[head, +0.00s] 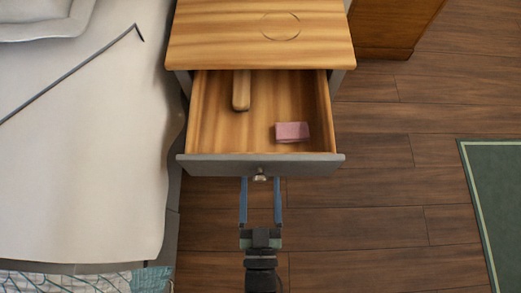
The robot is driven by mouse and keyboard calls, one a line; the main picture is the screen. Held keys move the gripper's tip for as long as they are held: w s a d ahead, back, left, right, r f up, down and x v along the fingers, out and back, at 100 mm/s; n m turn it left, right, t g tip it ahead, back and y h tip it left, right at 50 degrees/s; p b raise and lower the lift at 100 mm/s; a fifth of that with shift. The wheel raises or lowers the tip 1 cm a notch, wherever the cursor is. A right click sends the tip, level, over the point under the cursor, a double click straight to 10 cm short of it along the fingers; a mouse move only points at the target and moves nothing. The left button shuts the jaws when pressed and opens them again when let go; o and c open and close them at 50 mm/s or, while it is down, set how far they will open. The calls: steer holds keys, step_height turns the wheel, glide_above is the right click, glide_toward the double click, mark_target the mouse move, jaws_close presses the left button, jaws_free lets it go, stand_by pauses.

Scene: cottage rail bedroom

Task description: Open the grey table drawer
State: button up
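The grey table (260,35) has a wooden top and stands beside the bed. Its drawer (215,165) is pulled well out, with a grey front and a wooden inside. A small metal knob (260,176) sits at the middle of the drawer front. My gripper (260,182) is just in front of the drawer, with its two blue fingers spread apart on either side of the knob. The fingers look clear of the knob, and nothing is held between them. Inside the drawer lie a pink block (292,132) and a long wooden piece (241,90).
A bed (85,150) with white bedding runs close along the table's left side. A brown wooden cabinet (395,25) stands at the back right. A green rug (500,200) lies at the right. The wooden floor (380,200) between table and rug is clear.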

steer(key=shift+s, duration=0.15)
steer(key=s+p, duration=0.2)
steer(key=s, duration=1)
steer(key=shift+s, duration=0.35)
